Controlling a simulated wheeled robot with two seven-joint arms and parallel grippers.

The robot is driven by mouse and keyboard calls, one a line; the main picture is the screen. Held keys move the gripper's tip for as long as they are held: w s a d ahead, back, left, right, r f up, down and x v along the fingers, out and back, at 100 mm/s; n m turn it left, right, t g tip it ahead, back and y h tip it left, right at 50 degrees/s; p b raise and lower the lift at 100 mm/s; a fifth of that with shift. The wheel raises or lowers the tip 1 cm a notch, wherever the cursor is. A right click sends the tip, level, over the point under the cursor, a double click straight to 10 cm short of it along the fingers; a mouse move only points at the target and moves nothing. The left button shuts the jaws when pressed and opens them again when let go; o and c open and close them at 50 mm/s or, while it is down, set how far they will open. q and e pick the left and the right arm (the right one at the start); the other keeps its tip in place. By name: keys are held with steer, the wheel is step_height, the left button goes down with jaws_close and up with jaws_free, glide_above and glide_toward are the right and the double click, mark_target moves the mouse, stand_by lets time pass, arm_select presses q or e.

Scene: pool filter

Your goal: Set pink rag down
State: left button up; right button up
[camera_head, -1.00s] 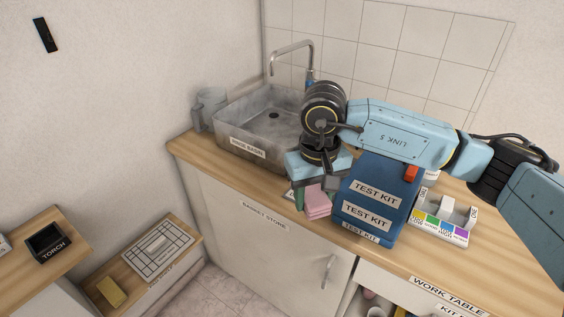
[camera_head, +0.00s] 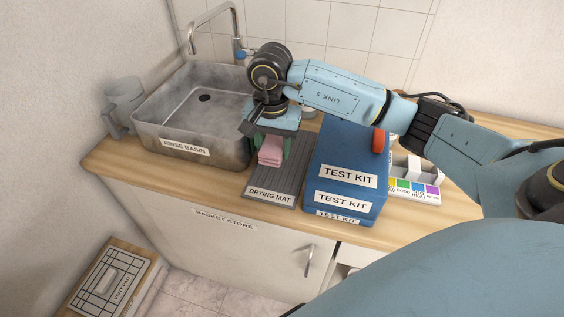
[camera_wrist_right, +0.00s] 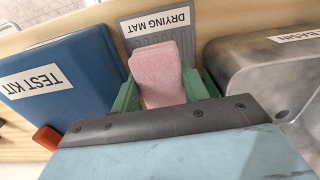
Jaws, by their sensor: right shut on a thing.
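The pink rag (camera_head: 271,151) is a small folded cloth held between the green fingers of my right gripper (camera_head: 272,150). In the right wrist view the rag (camera_wrist_right: 160,75) shows between the green fingertips, over the grey ribbed drying mat (camera_wrist_right: 162,28). The gripper is shut on it. In the head view the drying mat (camera_head: 272,185) lies on the counter between the rinse basin and the test kit, and the rag is over its rear part. Whether the rag touches the mat I cannot tell. My left gripper is not in view.
The metal rinse basin (camera_head: 170,145) stands close on the left of the mat, with a tap (camera_head: 236,25) behind it. The blue test kit case (camera_head: 348,170) stands close on the right. A grey jug (camera_head: 122,105) is at the far left. The wooden counter front (camera_head: 225,187) is clear.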

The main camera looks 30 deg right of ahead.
glide_above(275, 182)
step_height(275, 182, down, 5)
steer(key=shift+f, duration=0.6)
step_height(275, 182, down, 4)
steer(key=shift+r, duration=0.15)
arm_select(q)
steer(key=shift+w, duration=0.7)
arm_select(e)
steer(key=shift+f, duration=0.2)
steer(key=o, duration=0.9)
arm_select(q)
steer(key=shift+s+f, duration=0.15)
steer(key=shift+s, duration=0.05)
arm_select(e)
steer(key=shift+a+r, duration=0.1)
steer(key=shift+r, duration=0.05)
